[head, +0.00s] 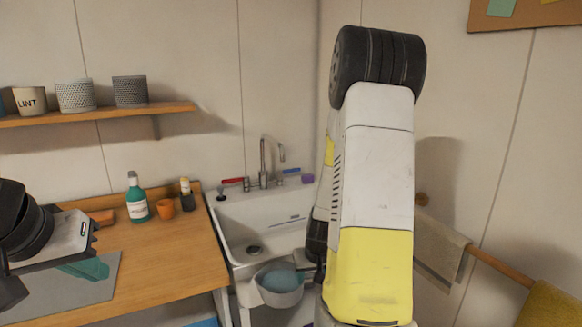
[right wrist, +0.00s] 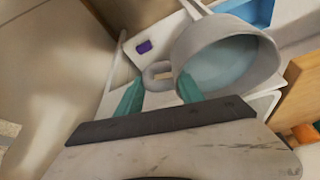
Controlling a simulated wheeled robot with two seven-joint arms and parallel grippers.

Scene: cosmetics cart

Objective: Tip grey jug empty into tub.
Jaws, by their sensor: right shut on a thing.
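The grey jug (head: 279,298) is at the front edge of the white tub (head: 285,228), which has a tap. Bluish contents show in the jug's open mouth. The jug is tilted in the right wrist view (right wrist: 222,38), and its handle (right wrist: 160,73) sits between the teal fingers of my right gripper (right wrist: 158,95). My right gripper is shut on the handle. In the head view, my right arm hides that gripper. My left gripper (head: 86,268) is over the counter at the far left; its finger gap is not clear.
The wooden counter (head: 170,255) is left of the tub and holds a green bottle (head: 137,198), an orange cup (head: 166,209) and a small dark bottle (head: 187,195). A shelf (head: 100,114) with pots is above. A towel rail (head: 495,265) is at the right.

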